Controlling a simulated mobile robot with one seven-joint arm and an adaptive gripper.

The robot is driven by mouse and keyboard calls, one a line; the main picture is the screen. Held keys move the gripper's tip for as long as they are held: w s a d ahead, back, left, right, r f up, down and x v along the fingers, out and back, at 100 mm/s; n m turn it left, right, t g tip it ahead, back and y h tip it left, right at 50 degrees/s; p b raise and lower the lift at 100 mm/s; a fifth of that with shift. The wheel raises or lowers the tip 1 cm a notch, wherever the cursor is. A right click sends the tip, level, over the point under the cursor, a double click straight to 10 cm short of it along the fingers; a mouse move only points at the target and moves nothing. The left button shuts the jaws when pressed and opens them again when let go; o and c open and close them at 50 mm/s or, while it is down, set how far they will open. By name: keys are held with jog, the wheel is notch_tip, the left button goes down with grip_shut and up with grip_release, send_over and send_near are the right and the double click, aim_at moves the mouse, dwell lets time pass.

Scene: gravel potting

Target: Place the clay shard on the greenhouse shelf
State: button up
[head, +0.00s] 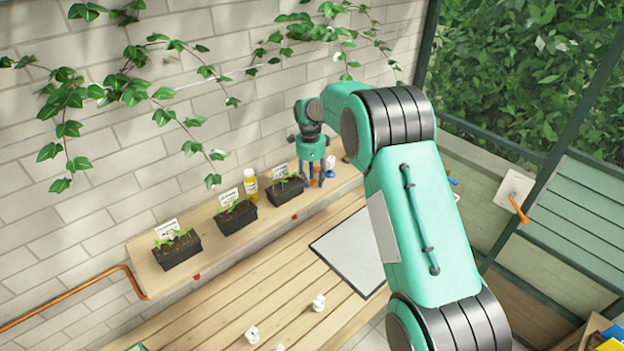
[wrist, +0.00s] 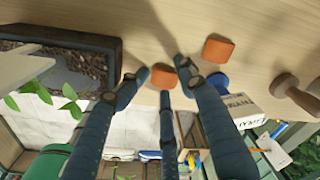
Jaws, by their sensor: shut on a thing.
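The greenhouse shelf (head: 222,262) is a long wooden board along the brick wall; its surface also fills the top of the wrist view (wrist: 185,20). My gripper (head: 313,182) is low over the shelf's right part, its fingers pointing down. In the wrist view my gripper (wrist: 165,88) is shut on an orange clay shard (wrist: 187,74), partly hidden by the fingers. A second orange piece (wrist: 218,50) lies on the shelf beside it, apart from the fingers. Whether the held shard touches the shelf is not clear.
Three black seedling planters (head: 178,250), (head: 237,217), (head: 286,190) stand on the shelf, left of my gripper. A yellow bottle (head: 251,184) stands behind them. In the wrist view a planter (wrist: 75,70) is close at left, and a white labelled box (wrist: 240,110) and wooden tool (wrist: 290,90) are at right.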

aim_at(312, 183)
jog(key=shift+s+d+f, duration=0.1)
jog(key=shift+d, duration=0.15)
notch_tip(312, 183, up, 13)
jog(key=b, duration=0.1)
jog(key=shift+a+f+b, duration=0.2)
jog(key=shift+a+b, duration=0.15)
dwell(0.6)
